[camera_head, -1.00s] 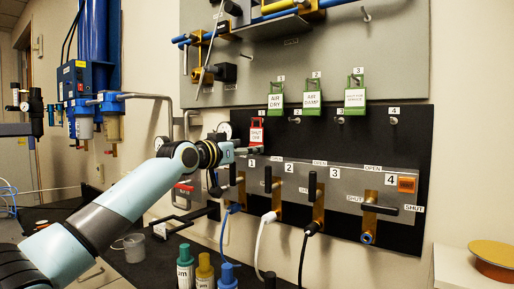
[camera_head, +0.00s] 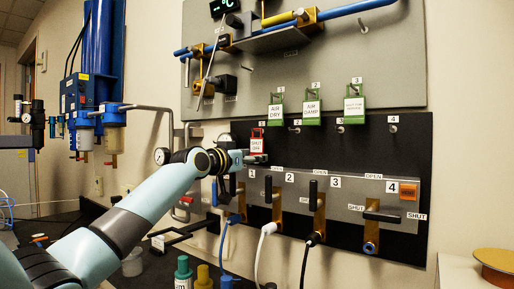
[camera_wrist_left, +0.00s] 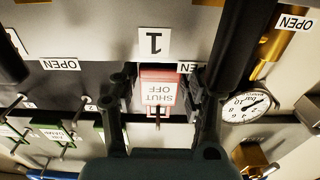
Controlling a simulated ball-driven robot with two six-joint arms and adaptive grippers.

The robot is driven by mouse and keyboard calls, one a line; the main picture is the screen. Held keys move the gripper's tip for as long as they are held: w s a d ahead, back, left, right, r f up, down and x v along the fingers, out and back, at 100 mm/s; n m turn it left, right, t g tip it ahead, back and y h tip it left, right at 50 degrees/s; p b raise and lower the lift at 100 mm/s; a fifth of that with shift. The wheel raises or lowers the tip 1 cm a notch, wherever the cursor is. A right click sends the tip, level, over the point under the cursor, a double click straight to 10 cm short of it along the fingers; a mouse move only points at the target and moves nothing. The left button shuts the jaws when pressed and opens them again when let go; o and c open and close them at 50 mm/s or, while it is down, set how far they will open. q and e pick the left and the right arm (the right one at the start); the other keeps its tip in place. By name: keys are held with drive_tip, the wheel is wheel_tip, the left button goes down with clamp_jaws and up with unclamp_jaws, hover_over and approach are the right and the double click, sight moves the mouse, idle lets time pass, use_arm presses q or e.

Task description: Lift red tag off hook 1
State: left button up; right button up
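The red tag (camera_head: 257,144), lettered "SHUT OFF", hangs at the left end of the lower hook row on the black panel. It shows upside down in the left wrist view (camera_wrist_left: 159,92), with the peg of hook 1 (camera_wrist_left: 158,119) beside its edge. My left gripper (camera_head: 262,158) is at the tag's lower edge in the head view. In the wrist view its fingers (camera_wrist_left: 160,95) are open, one on each side of the tag. I cannot tell whether either finger touches it. My right gripper is not in view.
Green tags (camera_head: 276,110) hang on the upper hooks. Bare hooks (camera_head: 340,129) stand to the right. Valve handles (camera_head: 277,187) stick out below the tag. A gauge (camera_wrist_left: 243,104) is close by in the wrist view. Bottles (camera_head: 183,272) stand below.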

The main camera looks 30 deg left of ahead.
use_arm(q)
clamp_jaws()
drive_tip(key=shift+r, duration=0.2)
drive_tip(key=shift+r+p, duration=0.35)
drive_tip(key=shift+p, duration=0.05)
drive_tip(key=s+p, duration=0.5)
drive_tip(key=s, duration=0.3)
drive_tip(key=shift+a, duration=0.35)
idle(0.5)
drive_tip(key=shift+f, duration=0.15)
